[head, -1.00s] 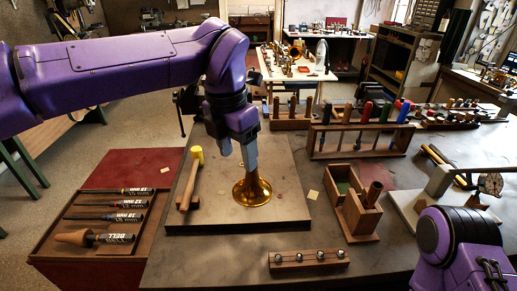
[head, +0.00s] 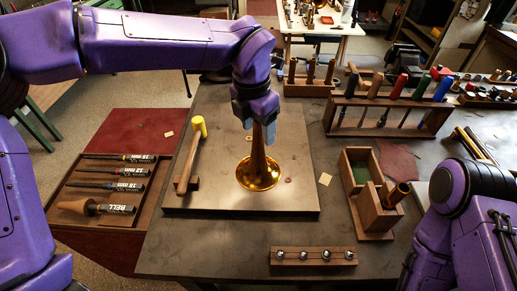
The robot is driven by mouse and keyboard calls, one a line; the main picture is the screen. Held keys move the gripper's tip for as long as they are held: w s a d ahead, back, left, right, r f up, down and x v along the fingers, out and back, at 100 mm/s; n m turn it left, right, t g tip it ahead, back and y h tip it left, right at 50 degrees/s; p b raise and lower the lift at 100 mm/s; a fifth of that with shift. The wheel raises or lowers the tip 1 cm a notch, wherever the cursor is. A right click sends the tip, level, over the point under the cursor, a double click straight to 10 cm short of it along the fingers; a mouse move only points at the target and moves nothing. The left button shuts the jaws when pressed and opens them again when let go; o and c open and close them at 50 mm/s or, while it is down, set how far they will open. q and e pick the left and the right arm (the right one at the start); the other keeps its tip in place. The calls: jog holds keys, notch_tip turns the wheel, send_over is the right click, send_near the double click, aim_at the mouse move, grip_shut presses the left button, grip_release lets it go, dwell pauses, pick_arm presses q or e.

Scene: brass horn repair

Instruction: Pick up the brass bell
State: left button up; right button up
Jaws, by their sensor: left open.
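The brass bell (head: 258,172) stands with its wide flare down on a square board (head: 222,200) in the middle of the bench. Its narrow end points up. My left gripper (head: 257,128) is open, pointing down, with its fingers at the bell's narrow upper end. I cannot tell whether the fingers touch the bell. My right arm shows at the right edge, but its gripper is out of view.
A yellow-headed mallet (head: 191,155) lies on the board left of the bell. A tray of mandrels (head: 70,222) is at the left. A wooden box (head: 362,195) and tool rack (head: 370,130) stand right. A small block with balls (head: 312,256) lies in front.

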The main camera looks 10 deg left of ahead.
pick_arm(q)
notch_tip(320, 180, down, 2)
jog(key=shift+f, duration=0.1)
grip_shut()
